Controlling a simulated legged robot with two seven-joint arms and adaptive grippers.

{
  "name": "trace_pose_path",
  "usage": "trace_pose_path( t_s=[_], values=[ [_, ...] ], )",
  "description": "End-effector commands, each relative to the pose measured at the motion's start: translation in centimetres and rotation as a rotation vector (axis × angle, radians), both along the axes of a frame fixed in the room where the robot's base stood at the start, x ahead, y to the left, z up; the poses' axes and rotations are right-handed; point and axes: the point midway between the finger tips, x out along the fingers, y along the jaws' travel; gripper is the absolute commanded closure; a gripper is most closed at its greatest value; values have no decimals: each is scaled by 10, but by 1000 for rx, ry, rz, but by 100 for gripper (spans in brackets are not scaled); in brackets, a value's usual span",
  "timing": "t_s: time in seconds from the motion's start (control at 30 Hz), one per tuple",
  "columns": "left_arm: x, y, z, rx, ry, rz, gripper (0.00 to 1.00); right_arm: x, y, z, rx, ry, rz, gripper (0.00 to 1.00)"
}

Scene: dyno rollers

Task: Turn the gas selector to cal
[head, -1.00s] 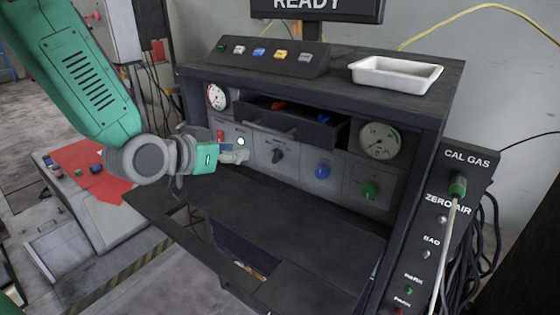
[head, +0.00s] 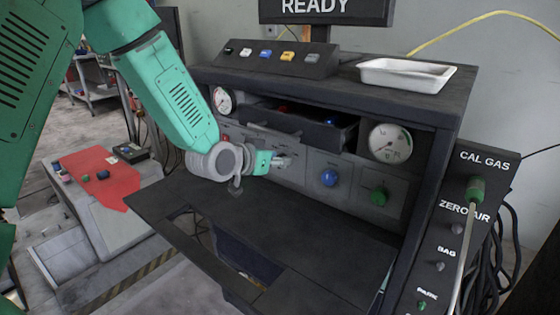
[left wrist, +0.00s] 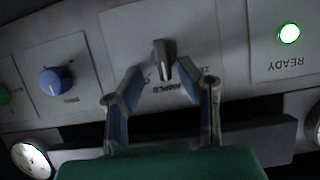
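The gas selector (left wrist: 163,60) is a grey bar-shaped knob on a light panel, seen upside down in the left wrist view. Its bar runs nearly up and down there, with one end toward an inverted label that appears to read SAMPLE. A partly covered label starting with ZE is to its right; I cannot make out a CAL mark. My left gripper (left wrist: 172,76) is open, its two fingers on either side of the knob's near end, with no clear contact. In the head view, my left gripper (head: 284,162) is at the panel and hides the knob. My right gripper is not in view.
A blue knob (head: 329,178) and a green knob (head: 380,195) sit right of the selector. An open drawer (head: 300,130) juts out above it. A dark shelf (head: 300,240) extends below. A lit READY lamp (left wrist: 288,34) is beside the selector panel.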

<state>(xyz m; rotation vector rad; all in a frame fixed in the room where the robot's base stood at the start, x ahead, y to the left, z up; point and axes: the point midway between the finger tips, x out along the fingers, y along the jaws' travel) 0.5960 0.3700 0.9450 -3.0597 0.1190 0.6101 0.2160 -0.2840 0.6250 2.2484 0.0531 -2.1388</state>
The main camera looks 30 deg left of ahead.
Motion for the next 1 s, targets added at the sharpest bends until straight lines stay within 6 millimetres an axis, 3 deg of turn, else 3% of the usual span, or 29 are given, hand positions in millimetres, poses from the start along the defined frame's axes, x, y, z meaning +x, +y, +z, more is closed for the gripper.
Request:
trace_pose_path(
  t_s=[0.37, 0.4, 0.5, 1.0],
  values=[
    [8, -1, -3, -1, 0, 0, 69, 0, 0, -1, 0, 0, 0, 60],
    [7, -1, -3, 0, 0, 0, 72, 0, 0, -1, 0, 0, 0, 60],
    [7, -2, -3, 1, 0, 1, 100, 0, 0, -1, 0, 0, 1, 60],
    [8, -2, -1, 73, -10, 0, 100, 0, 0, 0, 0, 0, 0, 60]
  ],
)
